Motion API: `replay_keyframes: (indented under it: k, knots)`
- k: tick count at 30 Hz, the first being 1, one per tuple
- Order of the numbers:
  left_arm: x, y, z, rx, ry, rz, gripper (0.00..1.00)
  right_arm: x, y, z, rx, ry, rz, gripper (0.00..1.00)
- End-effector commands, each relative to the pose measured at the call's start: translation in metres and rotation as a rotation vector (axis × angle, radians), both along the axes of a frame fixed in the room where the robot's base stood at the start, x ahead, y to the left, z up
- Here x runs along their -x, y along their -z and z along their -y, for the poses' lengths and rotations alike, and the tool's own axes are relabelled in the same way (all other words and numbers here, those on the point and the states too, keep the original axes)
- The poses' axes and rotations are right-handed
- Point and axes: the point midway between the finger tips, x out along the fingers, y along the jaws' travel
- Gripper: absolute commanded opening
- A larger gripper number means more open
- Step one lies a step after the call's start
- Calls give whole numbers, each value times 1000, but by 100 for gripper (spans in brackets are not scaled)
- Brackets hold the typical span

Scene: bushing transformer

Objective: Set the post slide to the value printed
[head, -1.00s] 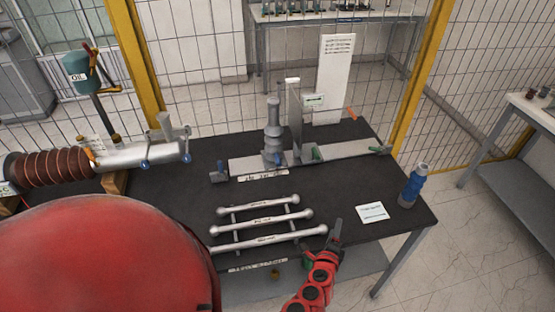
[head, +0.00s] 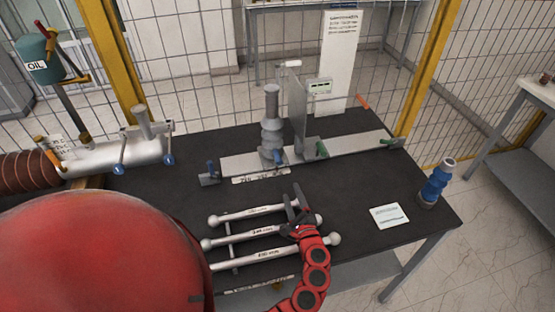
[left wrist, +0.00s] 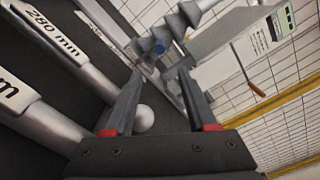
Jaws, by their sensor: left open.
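The grey upright post (head: 298,105) stands on a pale flat rail (head: 345,146) at the back of the dark table. A small display box (head: 319,86) sits at its upper right; its digits are too small to read. A green clamp (head: 321,148) is at the post's foot. A grey ribbed insulator (head: 271,125) stands left of the post. A printed strip (head: 260,176) lies before the rail, not clearly readable. My left gripper (head: 294,202) is open and empty above the right ends of the rods; it also shows in the left wrist view (left wrist: 160,74).
Several ball-ended rods (head: 250,255) lie on a rack; one label reads 280 mm (left wrist: 54,34). A white card (head: 389,216) and a blue ribbed piece (head: 435,185) are at the right. A printed white board (head: 338,60) stands behind. A grey cylinder (head: 110,155) lies left.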

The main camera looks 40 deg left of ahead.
Motion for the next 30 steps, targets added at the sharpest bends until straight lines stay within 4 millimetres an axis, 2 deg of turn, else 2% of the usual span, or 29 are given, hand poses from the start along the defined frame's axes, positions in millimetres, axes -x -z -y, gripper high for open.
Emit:
replay_keyframes:
  k: [7,18,24,30]
  knots:
    - [-32,-1,-42,0,-9,0,57,0,2,0,0,0,0,50]
    - [-86,1,-105,1,-6,0,57,0,17,0,0,0,0,50]
    - [-103,-1,-122,0,-2,2,57,0,23,0,0,0,0,50]
    - [-106,0,-126,1,-1,0,57,0,24,0,0,0,0,50]
